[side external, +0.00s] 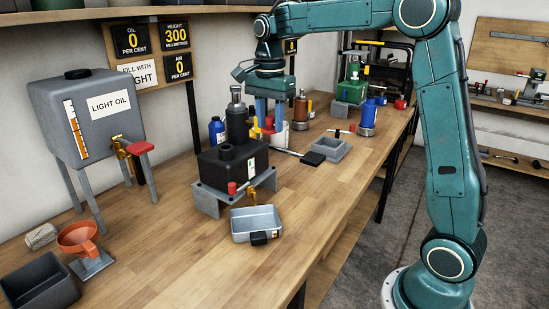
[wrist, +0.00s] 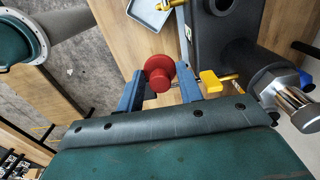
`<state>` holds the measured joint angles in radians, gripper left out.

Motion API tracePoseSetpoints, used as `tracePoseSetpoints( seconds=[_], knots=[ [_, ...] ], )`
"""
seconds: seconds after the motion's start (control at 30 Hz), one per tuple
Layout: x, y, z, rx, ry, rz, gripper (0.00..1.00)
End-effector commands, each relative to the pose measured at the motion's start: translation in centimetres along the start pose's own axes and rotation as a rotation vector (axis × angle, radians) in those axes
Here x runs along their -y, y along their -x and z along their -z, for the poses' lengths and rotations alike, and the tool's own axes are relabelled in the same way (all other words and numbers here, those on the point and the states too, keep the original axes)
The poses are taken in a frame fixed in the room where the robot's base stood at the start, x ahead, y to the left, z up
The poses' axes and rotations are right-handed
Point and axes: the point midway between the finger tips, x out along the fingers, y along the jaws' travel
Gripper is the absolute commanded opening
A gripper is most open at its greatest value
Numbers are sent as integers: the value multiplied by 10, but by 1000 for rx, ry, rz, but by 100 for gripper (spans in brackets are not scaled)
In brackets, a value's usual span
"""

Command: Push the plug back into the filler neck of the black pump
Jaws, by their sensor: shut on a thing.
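The black pump (side external: 222,172) stands on a grey metal stand (side external: 206,200), with a tall dark cylinder and a metal cap rising from its back. A short round black neck (side external: 226,152) shows on its top. The pump body (wrist: 232,55) also shows at the upper right of the wrist view. My gripper (side external: 268,122) has blue fingers and is behind and right of the pump's cylinder. It is shut on the red plug (wrist: 158,70), which sits between the fingertips in the wrist view. The plug is apart from the pump.
A grey tray (side external: 256,235) lies in front of the stand. A red knob (side external: 232,188) and brass tap are on the pump's front. The light oil tank (side external: 90,135) and orange funnel (side external: 78,236) are left. Bottles stand behind. Bare bench (side external: 160,250) lies front left.

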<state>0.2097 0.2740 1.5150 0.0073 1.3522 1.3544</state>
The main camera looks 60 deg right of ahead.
Motion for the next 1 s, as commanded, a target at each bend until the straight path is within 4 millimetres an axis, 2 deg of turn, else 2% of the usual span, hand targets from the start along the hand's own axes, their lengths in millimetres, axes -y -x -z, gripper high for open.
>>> tracePoseSetpoints(
  seconds=[0.2, 0.5, 0.7, 1.0],
  knots=[
    [39, 10, -16, 0, 3, 0, 11],
    [80, 20, -40, 1, 2, 0, 11],
    [95, 23, -51, 2, 1, 1, 11],
    [99, 24, -54, 2, 0, 0, 11]
  ],
)
